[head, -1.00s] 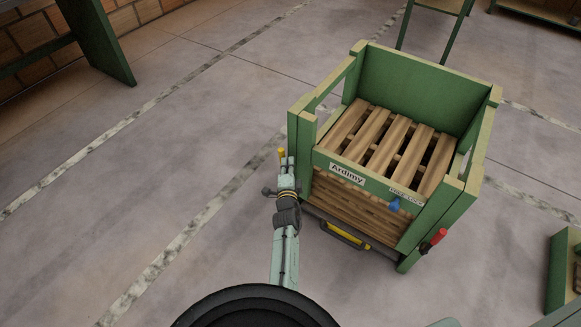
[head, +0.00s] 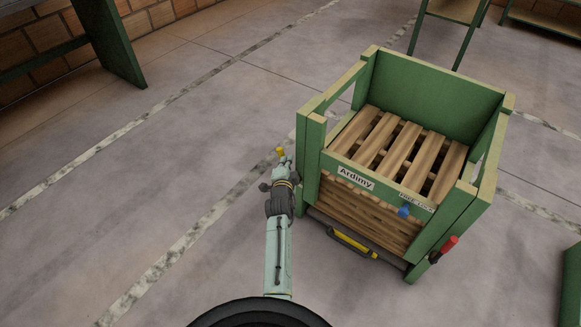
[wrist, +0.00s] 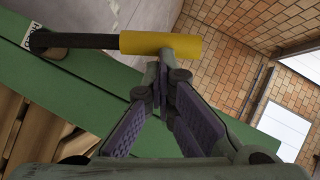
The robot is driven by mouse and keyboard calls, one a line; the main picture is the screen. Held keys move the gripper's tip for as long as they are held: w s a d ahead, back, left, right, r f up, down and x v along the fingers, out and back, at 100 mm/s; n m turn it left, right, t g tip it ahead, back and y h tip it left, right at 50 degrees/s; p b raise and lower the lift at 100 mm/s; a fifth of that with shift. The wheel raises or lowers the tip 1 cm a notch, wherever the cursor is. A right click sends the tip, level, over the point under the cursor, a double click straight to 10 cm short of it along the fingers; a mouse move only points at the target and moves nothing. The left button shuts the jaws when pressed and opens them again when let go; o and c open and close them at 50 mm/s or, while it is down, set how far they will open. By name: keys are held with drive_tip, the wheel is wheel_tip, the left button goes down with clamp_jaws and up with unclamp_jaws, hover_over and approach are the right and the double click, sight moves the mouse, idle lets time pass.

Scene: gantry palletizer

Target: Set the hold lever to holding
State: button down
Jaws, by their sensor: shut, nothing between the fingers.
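The lever with a yellow grip (wrist: 160,45) and a dark rod (wrist: 80,41) crosses the top of the wrist view. Its rod meets a dark pivot on the green panel (wrist: 75,75), beside a partly hidden label. In the head view only its yellow end (head: 280,151) shows, left of the green frame's near-left post. My gripper (head: 284,163) is at the yellow end; in the wrist view its fingers (wrist: 165,70) are closed together with nothing between them. Their tips overlap the lower edge of the grip; I cannot tell whether they touch it.
The green frame (head: 430,90) holds stacked wooden pallets (head: 405,150). Its front bears a blue knob (head: 404,211), a low yellow bar handle (head: 352,243) and a red handle (head: 447,246) at the right. Floor left of my arm is clear; a green bench (head: 110,40) stands upper left.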

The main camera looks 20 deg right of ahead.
drive_tip(key=w+a+f+n+g+h+b, duration=0.1)
drive_tip(key=w+a+f+n+g+b, duration=0.2)
drive_tip(key=w+b, duration=0.3)
drive_tip(key=shift+w+a+f+n+g+b, duration=0.15)
drive_tip(key=shift+a+f+n+g+b, duration=0.2)
drive_tip(key=shift+a+n+g+b, duration=0.6)
drive_tip(key=shift+m+t, duration=0.25)
